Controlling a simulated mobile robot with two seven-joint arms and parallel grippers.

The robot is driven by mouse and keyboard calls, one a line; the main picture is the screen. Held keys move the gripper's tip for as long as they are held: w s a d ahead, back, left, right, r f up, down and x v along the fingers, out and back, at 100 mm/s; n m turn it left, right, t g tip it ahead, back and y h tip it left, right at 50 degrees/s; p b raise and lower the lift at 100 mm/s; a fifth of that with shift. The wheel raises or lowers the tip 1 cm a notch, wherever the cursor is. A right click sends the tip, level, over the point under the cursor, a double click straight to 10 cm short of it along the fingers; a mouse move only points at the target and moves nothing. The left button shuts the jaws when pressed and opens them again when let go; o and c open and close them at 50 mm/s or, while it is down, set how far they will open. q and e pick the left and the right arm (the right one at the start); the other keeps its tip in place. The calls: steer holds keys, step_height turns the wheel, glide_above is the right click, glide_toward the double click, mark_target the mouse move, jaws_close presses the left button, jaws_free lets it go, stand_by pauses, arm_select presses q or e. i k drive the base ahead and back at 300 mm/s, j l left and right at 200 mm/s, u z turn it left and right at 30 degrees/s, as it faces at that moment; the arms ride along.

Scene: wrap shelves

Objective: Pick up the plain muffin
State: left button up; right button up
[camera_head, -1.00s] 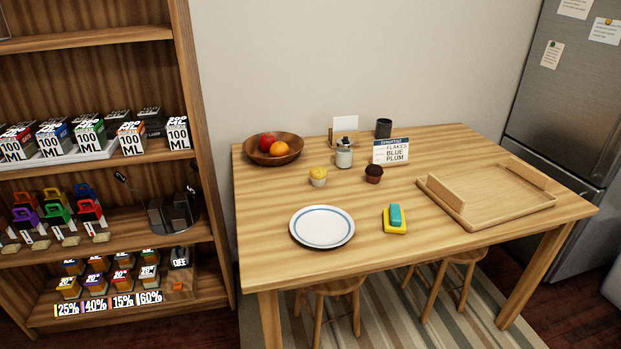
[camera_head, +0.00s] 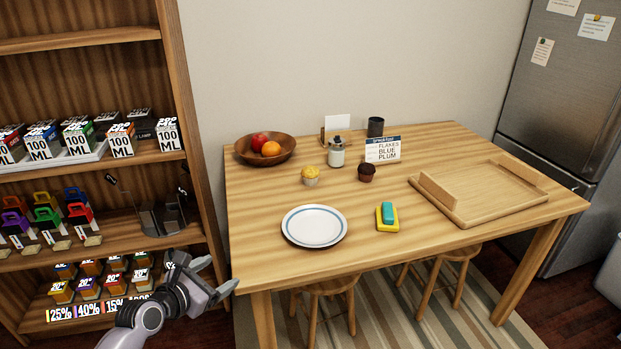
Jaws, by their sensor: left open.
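The plain muffin (camera_head: 310,176) has a yellow top and a pale wrapper. It stands upright on the wooden table (camera_head: 400,262), behind the white plate and left of a dark chocolate muffin (camera_head: 366,173). My left gripper (camera_head: 222,275) is at the lower left, in front of the shelf and beside the table's left edge. It is open and empty, well apart from the muffin. My right gripper is not in view.
A blue-rimmed plate (camera_head: 314,226), a fruit bowl (camera_head: 265,149), a jar (camera_head: 336,153), a sign (camera_head: 383,149), a dark cup (camera_head: 375,126), a sponge (camera_head: 387,218) and a wooden tray (camera_head: 490,188) are on the table.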

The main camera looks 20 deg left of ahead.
mark_target(309, 173)
steer(key=i+l, duration=0.1)
steer(key=i, duration=0.4)
steer(key=i+l, duration=0.15)
steer(key=i, duration=0.35)
steer(key=i+l, duration=0.1)
steer(key=i, duration=0.4)
